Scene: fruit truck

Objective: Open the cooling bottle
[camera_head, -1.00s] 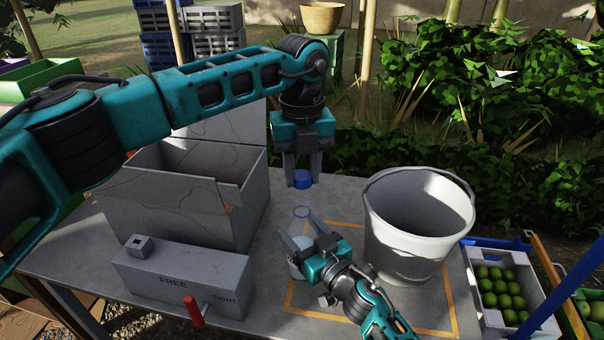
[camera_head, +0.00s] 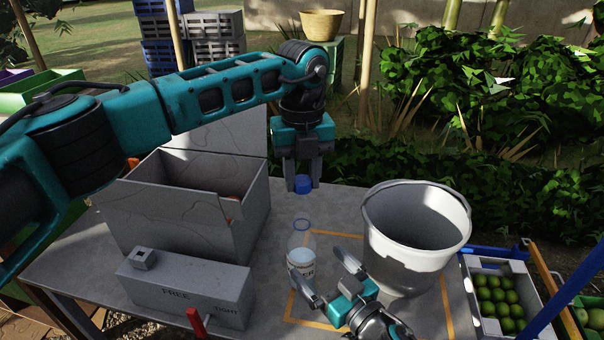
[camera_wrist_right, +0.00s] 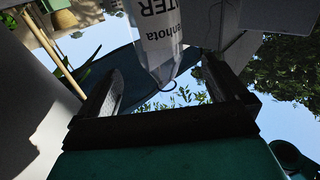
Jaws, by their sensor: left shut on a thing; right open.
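The clear bottle (camera_head: 300,252) with a white label stands upright on the table, its top uncapped with a blue ring at the neck. The blue cap (camera_head: 303,184) is held in my left gripper (camera_head: 302,182), which is shut on it above and behind the bottle. My right gripper (camera_head: 331,280) is open, to the right of and in front of the bottle, with its fingers apart and nothing held. In the right wrist view the bottle (camera_wrist_right: 158,45) appears upside down beyond the open fingers of my right gripper (camera_wrist_right: 170,88).
A white bucket (camera_head: 385,245) stands close right of the bottle. A grey open box (camera_head: 165,215) and a grey block marked FREE and TIGHT (camera_head: 185,290) with a red lever (camera_head: 196,321) stand to the left. A crate of green fruit (camera_head: 470,309) is at right.

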